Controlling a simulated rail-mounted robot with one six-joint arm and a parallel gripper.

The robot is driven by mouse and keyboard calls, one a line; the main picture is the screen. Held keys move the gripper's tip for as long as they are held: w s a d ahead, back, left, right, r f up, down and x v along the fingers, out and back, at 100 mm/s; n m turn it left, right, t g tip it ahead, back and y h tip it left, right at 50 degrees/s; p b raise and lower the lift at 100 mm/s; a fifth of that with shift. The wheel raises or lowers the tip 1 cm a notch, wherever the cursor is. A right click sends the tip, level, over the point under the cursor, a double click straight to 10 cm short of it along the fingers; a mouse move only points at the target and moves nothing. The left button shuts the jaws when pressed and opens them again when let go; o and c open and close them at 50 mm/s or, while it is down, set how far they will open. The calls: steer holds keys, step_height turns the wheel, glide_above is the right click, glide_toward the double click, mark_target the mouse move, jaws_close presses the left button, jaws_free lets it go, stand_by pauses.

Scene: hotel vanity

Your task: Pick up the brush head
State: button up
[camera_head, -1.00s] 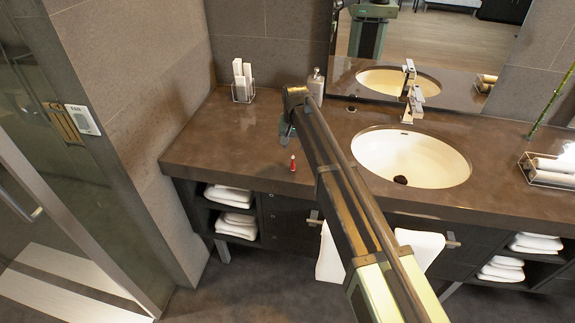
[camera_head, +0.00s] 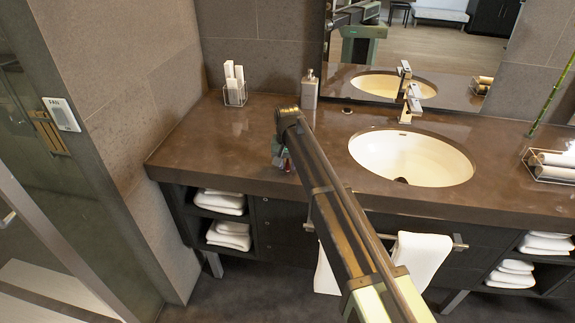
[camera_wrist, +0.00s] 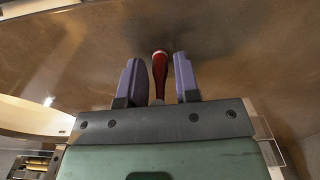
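The brush head is a small red piece with a pale tip. In the wrist view the brush head (camera_wrist: 159,72) stands between the two purple fingers of my gripper (camera_wrist: 156,60). A narrow gap shows on each side of it, so the fingers are open around it and not closed on it. In the head view my gripper (camera_head: 281,157) is low over the front edge of the brown counter (camera_head: 220,140), left of the sink. There the brush head (camera_head: 287,164) shows only as a small red patch, mostly hidden by my gripper.
A white sink (camera_head: 412,157) with a faucet (camera_head: 410,103) lies to the right. A soap dispenser (camera_head: 310,89) and a wire holder with white boxes (camera_head: 235,85) stand at the back. A tray of rolled towels (camera_head: 553,165) is far right. The counter's left part is clear.

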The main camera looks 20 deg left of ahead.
jaws_close()
